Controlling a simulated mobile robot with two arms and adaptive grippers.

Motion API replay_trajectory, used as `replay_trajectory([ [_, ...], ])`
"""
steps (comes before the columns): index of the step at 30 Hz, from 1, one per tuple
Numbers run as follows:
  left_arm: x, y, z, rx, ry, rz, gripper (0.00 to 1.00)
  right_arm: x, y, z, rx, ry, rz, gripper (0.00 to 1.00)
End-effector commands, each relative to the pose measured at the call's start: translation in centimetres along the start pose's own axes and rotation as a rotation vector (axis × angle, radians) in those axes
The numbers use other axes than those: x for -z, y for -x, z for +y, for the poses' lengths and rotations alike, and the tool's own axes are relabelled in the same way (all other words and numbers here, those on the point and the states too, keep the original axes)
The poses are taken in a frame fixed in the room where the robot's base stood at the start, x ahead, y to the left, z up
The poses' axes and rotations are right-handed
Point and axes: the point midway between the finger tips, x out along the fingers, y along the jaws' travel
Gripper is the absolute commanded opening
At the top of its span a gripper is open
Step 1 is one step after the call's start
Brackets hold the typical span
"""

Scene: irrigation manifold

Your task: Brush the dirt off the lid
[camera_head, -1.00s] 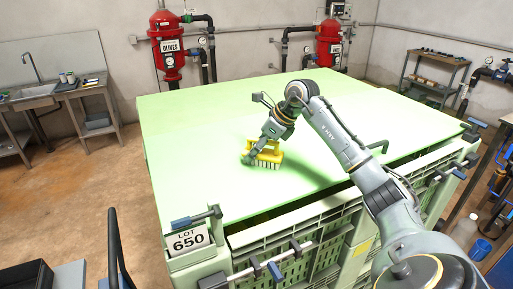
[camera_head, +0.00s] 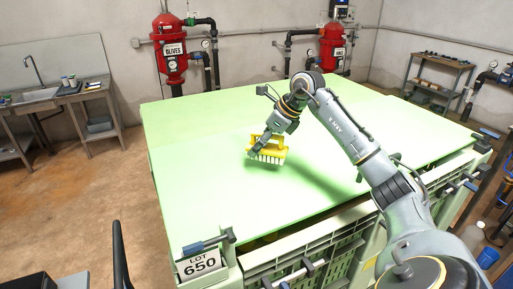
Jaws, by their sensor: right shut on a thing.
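The lid (camera_head: 195,165) is a wide pale green panel on top of a large green crate (camera_head: 345,250). I cannot make out distinct dirt on it. A yellow brush (camera_head: 269,147) with pale bristles is over the left-middle part of the lid, bristles down. My right gripper (camera_head: 262,143) is shut on the brush. Whether the bristles touch the lid or hang just above it is hard to tell. My left gripper is not in view.
Red tanks (camera_head: 169,50) stand behind, a sink (camera_head: 33,97) at the far left, a shelf (camera_head: 437,77) at the far right. The floor at left is clear.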

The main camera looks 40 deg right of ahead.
Motion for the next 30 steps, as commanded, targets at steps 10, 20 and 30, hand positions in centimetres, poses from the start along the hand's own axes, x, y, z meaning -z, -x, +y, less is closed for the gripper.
replay_trajectory([
  [10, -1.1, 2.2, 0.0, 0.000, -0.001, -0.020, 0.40, -1.2, 3.4, -0.1, 0.002, -0.001, -0.001, 0.12],
  [20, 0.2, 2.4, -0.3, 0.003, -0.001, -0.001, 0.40, -1.4, 4.1, 0.0, 0.001, -0.001, -0.001, 0.12],
  [30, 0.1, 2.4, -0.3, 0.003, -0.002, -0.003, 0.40, -1.4, 4.0, 0.0, 0.001, -0.001, -0.001, 0.12],
])
